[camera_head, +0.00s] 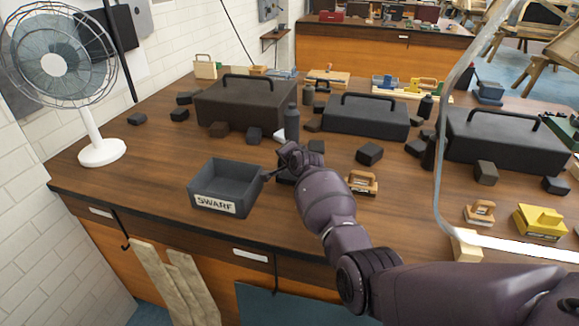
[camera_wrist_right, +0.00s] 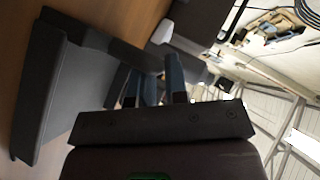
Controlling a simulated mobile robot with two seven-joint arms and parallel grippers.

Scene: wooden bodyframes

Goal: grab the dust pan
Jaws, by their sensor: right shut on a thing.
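The dust pan (camera_head: 225,190) is a dark grey open-topped box with a white label reading SWARF on its front. It is upright at the left front of the workbench, and I cannot tell if its base touches the wood. My right gripper (camera_head: 278,168) is shut on its handle, at the pan's right side. In the right wrist view the pan (camera_wrist_right: 62,95) is at the left, and its handle reaches between the fingers of the gripper (camera_wrist_right: 152,84). The fingers hide part of the handle. My left gripper is not in view.
A fan (camera_head: 102,151) stands on the workbench (camera_head: 155,172) at the left. Dark toolboxes (camera_head: 240,105) with handles stand behind, with small dark blocks around them. A dark bottle (camera_head: 292,122) is just behind my gripper. Wooden planes (camera_head: 362,184) lie to the right. Bare wood is left of the pan.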

